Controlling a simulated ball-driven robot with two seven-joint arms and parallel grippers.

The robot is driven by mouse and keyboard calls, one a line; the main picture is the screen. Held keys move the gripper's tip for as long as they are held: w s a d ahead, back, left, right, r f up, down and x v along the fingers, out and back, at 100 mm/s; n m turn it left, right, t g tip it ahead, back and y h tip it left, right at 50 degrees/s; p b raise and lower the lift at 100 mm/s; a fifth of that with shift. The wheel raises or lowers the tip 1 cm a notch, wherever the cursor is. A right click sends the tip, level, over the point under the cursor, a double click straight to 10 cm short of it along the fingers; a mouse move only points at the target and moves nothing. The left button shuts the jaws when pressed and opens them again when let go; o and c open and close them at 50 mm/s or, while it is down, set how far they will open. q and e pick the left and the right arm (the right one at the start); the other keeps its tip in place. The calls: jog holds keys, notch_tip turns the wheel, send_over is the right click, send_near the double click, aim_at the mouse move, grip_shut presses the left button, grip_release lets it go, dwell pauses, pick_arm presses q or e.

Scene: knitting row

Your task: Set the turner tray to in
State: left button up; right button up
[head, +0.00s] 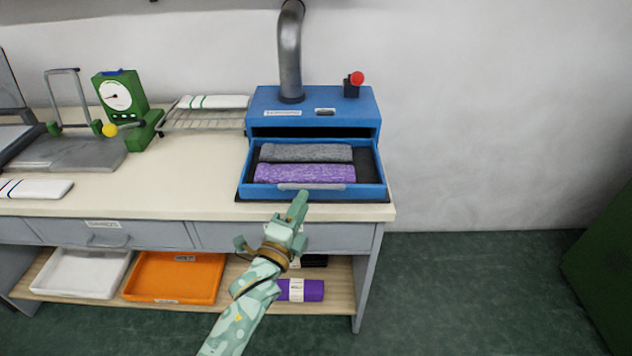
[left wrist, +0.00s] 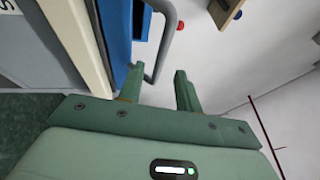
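The turner tray (head: 373,190) is a blue drawer that stands pulled out from the front of the blue turner housing (head: 350,107). A grey and a purple knitted roll lie in it. Its grey bar handle (head: 312,186) runs along the front and also shows in the left wrist view (left wrist: 167,42). My left gripper (head: 299,203) is just in front of the handle. In the left wrist view its two fingers (left wrist: 158,88) stand apart with nothing gripped, and the handle's lower end appears near the gap between them. Contact cannot be told. My right gripper is out of view.
A metal pipe (head: 290,50) rises from the housing, and a red knob (head: 357,78) sits on top. A wire rack (head: 205,120) and a green dial gauge (head: 120,97) stand left. An orange bin (head: 175,277) is on the lower shelf.

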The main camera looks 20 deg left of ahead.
pick_arm(q)
jog(key=b+x, duration=0.1)
jog(key=x, duration=0.7)
grip_shut()
